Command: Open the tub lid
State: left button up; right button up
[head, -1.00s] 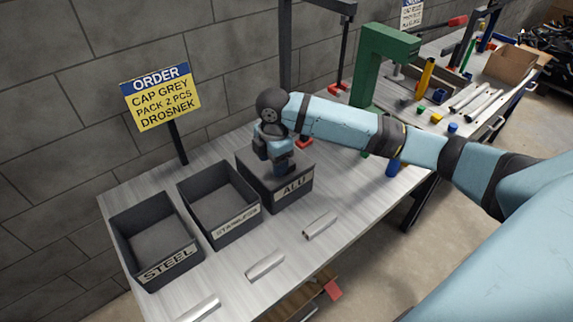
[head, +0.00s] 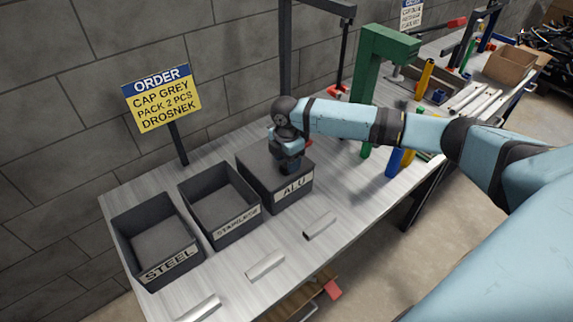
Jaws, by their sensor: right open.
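The dark grey tub labelled ALU (head: 291,189) stands at the right end of a row of tubs on the bench. A flat dark lid (head: 257,160) covers its top. My right gripper (head: 290,169) points down at the right part of the lid, with the fingers at or just above it. It is open; I cannot tell whether the fingers touch the lid. The hand hides part of the lid's back right. My left gripper is not in view.
Open tubs labelled STEEL (head: 170,268) and STAINLESS (head: 236,224) stand left of the ALU tub. Several metal bars, one a silver bar (head: 265,265), lie along the front. An order sign (head: 163,98) stands behind. A green press (head: 365,85) stands behind my right arm.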

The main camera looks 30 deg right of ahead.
jog(key=shift+f, duration=1.3)
grip_shut()
jog(key=shift+w+r, duration=0.15)
